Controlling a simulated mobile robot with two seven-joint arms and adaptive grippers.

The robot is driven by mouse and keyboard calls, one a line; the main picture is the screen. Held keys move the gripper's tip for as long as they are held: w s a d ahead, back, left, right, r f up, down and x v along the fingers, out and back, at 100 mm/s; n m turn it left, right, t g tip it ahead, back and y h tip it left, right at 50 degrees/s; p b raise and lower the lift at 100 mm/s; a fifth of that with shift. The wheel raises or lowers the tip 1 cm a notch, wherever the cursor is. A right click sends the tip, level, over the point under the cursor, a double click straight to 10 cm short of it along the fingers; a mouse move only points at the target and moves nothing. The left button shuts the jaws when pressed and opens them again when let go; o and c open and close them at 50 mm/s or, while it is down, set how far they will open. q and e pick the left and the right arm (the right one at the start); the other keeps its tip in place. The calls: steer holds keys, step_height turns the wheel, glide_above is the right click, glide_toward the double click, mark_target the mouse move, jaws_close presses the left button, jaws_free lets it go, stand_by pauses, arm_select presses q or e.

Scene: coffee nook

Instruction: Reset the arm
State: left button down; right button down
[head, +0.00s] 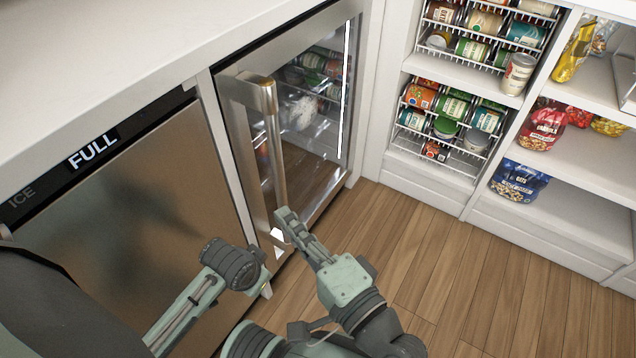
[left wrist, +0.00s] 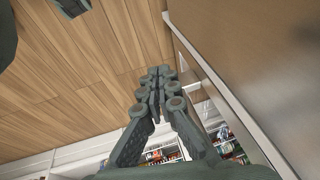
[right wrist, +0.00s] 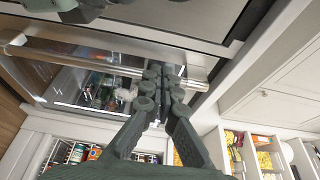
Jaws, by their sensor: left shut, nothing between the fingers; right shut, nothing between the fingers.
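My right gripper (head: 287,222) is in front of the lower end of the metal handle (head: 276,150) of the glass-door fridge (head: 300,110). Its fingers are together and empty. In the right wrist view the fingertips (right wrist: 163,72) overlap the handle bar; whether they touch it I cannot tell. My left arm's wrist (head: 232,265) is low before the ice machine; its fingers are mostly hidden in the head view. In the left wrist view my left gripper (left wrist: 160,74) is shut and empty, with the wood floor behind it.
The ice machine door (head: 130,190) is at the left, under a white counter (head: 130,50). The fridge door looks shut. Shelves of cans (head: 455,105) and snack bags (head: 518,180) stand at the back right. The wood floor (head: 440,270) at the right is clear.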

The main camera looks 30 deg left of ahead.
arm_select(q)
steer(key=shift+w, duration=0.1)
arm_select(e)
steer(key=shift+d, duration=0.1)
